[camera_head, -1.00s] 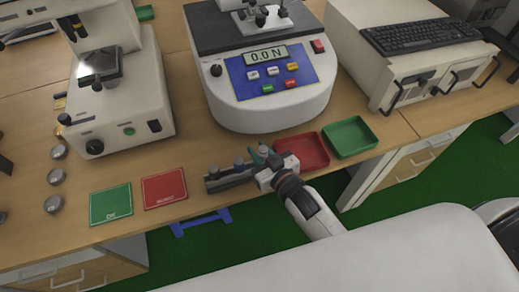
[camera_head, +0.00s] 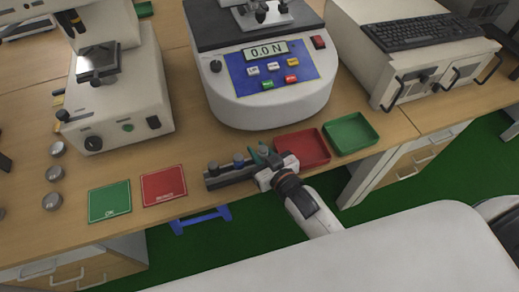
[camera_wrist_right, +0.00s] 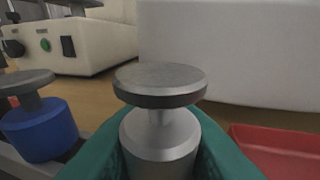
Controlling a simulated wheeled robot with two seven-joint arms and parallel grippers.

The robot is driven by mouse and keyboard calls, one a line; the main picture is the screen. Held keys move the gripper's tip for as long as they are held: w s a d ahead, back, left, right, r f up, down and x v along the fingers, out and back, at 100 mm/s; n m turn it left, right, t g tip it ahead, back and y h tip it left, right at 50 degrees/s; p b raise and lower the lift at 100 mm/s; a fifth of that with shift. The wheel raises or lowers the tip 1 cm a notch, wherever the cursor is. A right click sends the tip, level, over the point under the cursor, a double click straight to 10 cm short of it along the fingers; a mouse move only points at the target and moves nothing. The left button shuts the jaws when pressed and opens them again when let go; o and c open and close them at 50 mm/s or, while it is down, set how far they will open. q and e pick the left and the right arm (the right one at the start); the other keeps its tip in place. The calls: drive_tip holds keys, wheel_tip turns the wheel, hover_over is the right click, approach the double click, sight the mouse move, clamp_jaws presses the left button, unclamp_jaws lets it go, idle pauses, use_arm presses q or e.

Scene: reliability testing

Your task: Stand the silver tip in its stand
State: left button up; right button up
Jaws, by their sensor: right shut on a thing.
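The silver tip (camera_wrist_right: 160,84) has a flat round disc on a short neck over a wider silver body. It is upright between the teal fingers of my right gripper (camera_head: 262,155), which is shut on it. The stand (camera_head: 228,179) is a dark grey rail near the table's front edge, with other tips standing in it. A blue-bodied tip (camera_wrist_right: 40,125) stands just left of the silver tip in the wrist view. The fingers hide the silver tip's lower end, so I cannot tell whether it is seated. My left gripper is not in view.
A red tray (camera_head: 302,149) is close to the right of the gripper, with a green tray (camera_head: 350,135) beyond it. The white force tester (camera_head: 265,105) stands behind. Green (camera_head: 110,202) and red (camera_head: 164,187) cards lie to the left.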

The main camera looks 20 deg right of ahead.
drive_tip(key=shift+s+f, duration=0.25)
drive_tip(key=shift+f, duration=0.35)
drive_tip(key=o, duration=1.1)
drive_tip(key=shift+f, duration=0.1)
drive_tip(key=shift+c, duration=0.2)
drive_tip(key=shift+s, duration=0.6)
drive_tip(key=r+v, duration=0.1)
drive_tip(key=v, duration=0.9)
drive_tip(key=shift+s+d+r+b, duration=0.2)
drive_tip(key=shift+d+r+b, duration=0.1)
drive_tip(key=shift+d, duration=0.05)
drive_tip(key=shift+d, duration=0.1)
